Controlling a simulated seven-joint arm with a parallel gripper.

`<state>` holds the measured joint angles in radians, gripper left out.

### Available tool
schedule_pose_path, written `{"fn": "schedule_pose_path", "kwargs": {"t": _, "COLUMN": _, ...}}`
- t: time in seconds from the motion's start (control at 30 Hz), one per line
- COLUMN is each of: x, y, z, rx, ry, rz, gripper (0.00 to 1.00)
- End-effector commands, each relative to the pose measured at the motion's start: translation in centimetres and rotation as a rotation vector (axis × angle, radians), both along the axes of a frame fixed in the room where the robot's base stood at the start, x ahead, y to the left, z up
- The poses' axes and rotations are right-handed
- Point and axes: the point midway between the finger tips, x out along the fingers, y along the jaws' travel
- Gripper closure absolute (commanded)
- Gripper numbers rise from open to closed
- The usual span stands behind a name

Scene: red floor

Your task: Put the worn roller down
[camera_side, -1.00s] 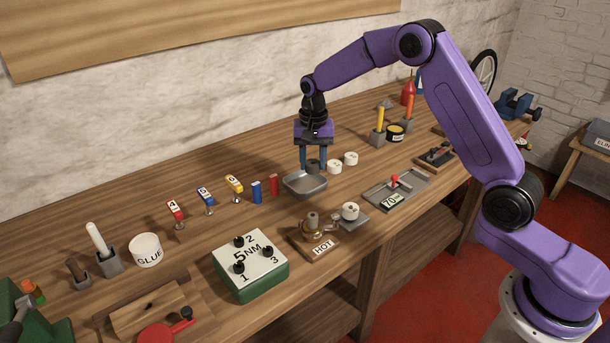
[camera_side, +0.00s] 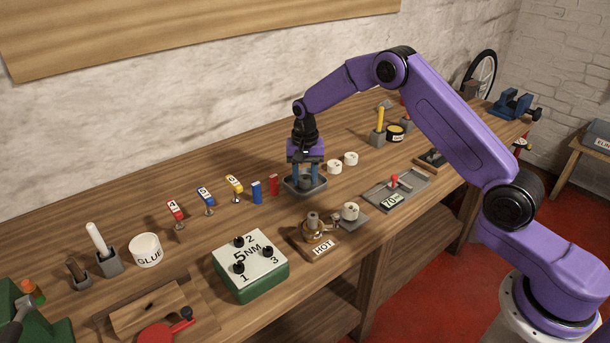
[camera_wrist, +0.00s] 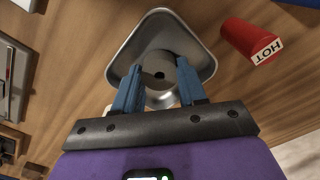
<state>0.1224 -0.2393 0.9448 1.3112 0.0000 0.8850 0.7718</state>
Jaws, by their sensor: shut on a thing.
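The worn roller is a dark grey cylinder (camera_side: 306,184) with a hole in its middle. It also shows in the wrist view (camera_wrist: 160,68). My gripper (camera_side: 306,178) points down with its blue fingers on either side of the roller, shut on it. In the wrist view my gripper (camera_wrist: 158,80) has the roller between its fingertips. The roller is low inside a grey metal tray (camera_side: 320,187), which the wrist view shows around it (camera_wrist: 205,62). I cannot tell whether the roller touches the tray floor.
Two white rollers (camera_side: 334,166) (camera_side: 351,158) stand right of the tray. A red cylinder (camera_side: 273,185) and a blue one (camera_side: 257,191) stand left of it.

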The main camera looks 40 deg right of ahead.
Motion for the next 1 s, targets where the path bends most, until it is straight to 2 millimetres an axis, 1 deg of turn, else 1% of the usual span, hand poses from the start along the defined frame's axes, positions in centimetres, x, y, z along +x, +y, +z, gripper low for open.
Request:
{"fn": "schedule_pose_path", "kwargs": {"t": 0.1, "x": 0.0, "y": 0.0, "z": -0.3, "rx": 0.0, "ry": 0.0, "rz": 0.0, "gripper": 0.88}}
{"fn": "schedule_pose_path", "kwargs": {"t": 0.13, "x": 0.0, "y": 0.0, "z": -0.3, "rx": 0.0, "ry": 0.0, "rz": 0.0, "gripper": 0.56}}
{"fn": "schedule_pose_path", "kwargs": {"t": 0.17, "x": 0.0, "y": 0.0, "z": -0.3, "rx": 0.0, "ry": 0.0, "rz": 0.0, "gripper": 0.46}}
{"fn": "schedule_pose_path", "kwargs": {"t": 0.2, "x": 0.0, "y": 0.0, "z": -0.3, "rx": 0.0, "ry": 0.0, "rz": 0.0, "gripper": 0.33}}
{"fn": "schedule_pose_path", "kwargs": {"t": 0.5, "x": 0.0, "y": 0.0, "z": -0.2, "rx": 0.0, "ry": 0.0, "rz": 0.0, "gripper": 0.33}}
{"fn": "schedule_pose_path", "kwargs": {"t": 0.63, "x": 0.0, "y": 0.0, "z": 0.6, "rx": 0.0, "ry": -0.001, "rz": 0.0, "gripper": 0.33}}
{"fn": "schedule_pose_path", "kwargs": {"t": 0.77, "x": 0.1, "y": 0.0, "z": 2.5, "rx": 0.001, "ry": -0.004, "rz": 0.0, "gripper": 0.33}}
{"fn": "schedule_pose_path", "kwargs": {"t": 1.0, "x": 0.1, "y": 0.0, "z": 7.4, "rx": 0.001, "ry": -0.004, "rz": 0.0, "gripper": 0.33}}
